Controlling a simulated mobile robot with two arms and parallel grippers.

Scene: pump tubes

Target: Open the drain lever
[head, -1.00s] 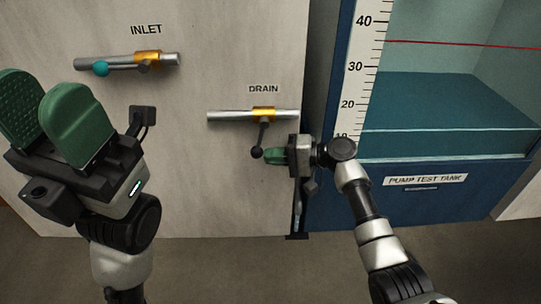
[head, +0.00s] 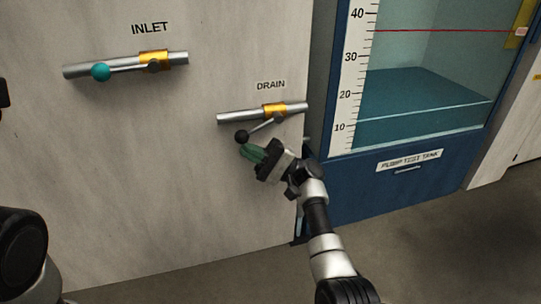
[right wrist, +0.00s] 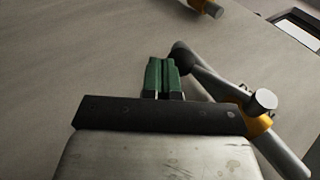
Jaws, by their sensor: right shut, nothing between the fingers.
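The drain lever (head: 262,126) is a grey arm with a black ball knob (head: 242,136), below the DRAIN label. It slants down and left from the yellow valve body (head: 273,109) on a silver pipe. My right gripper (head: 250,153) has its green fingers shut and empty, just below the knob. In the right wrist view the shut fingers (right wrist: 163,76) are beside the black knob (right wrist: 181,52); I cannot tell whether they touch. My left gripper's fingers are out of view; only dark parts of my left arm show at the left edge.
The inlet valve (head: 153,60), with a teal knob (head: 100,72), is at upper left on the same grey panel (head: 130,170). The blue pump test tank (head: 370,180), with a scale and red line, stands to the right. The panel below the pipes is clear.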

